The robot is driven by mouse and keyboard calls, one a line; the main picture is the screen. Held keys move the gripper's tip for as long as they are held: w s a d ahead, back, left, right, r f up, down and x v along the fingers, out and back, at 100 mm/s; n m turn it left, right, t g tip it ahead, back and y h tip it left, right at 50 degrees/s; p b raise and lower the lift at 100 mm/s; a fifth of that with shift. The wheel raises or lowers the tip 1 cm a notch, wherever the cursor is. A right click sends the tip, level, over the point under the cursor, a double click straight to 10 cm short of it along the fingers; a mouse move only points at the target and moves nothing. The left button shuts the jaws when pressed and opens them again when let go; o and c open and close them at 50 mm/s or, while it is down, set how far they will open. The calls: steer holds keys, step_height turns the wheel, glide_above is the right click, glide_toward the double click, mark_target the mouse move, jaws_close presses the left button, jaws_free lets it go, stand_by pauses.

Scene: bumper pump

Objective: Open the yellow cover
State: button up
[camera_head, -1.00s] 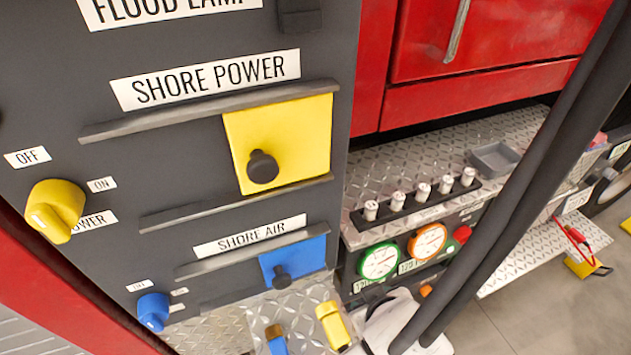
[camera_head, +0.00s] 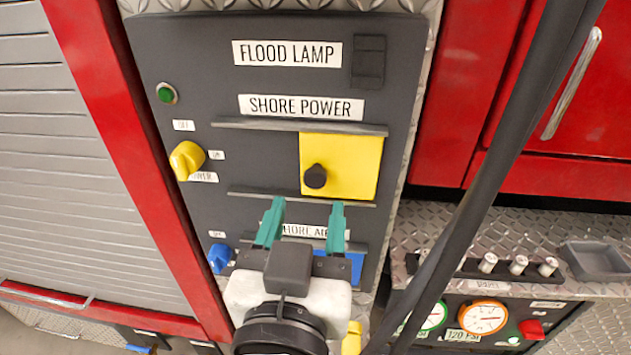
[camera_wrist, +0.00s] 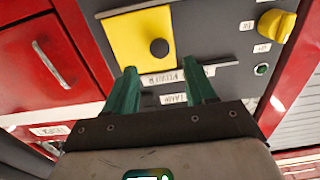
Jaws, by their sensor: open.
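The yellow cover (camera_head: 352,160) is a flat square plate with a round black knob (camera_head: 316,177) near its left side. It sits between two grey rails under the SHORE POWER label and covers the right part of that slot. In the wrist view the yellow cover (camera_wrist: 128,45) and its knob (camera_wrist: 159,47) appear beyond the fingers. My gripper (camera_head: 304,212) has two teal fingers, apart and empty. In the head view its tips are just below the cover and knob, touching neither as far as I can tell. What lies behind the cover is hidden.
A yellow rotary switch (camera_head: 186,160) is left of the cover, and a blue one (camera_head: 219,257) is lower. A blue cover (camera_head: 345,267) is partly hidden behind my gripper. A dark hose or bar (camera_head: 490,170) runs diagonally at the right. Gauges (camera_head: 475,318) are at lower right.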

mark_target(314, 180)
steer(key=shift+w+p, duration=0.5)
steer(key=shift+w, duration=2.3)
steer(key=shift+c, duration=0.2)
jaws_close()
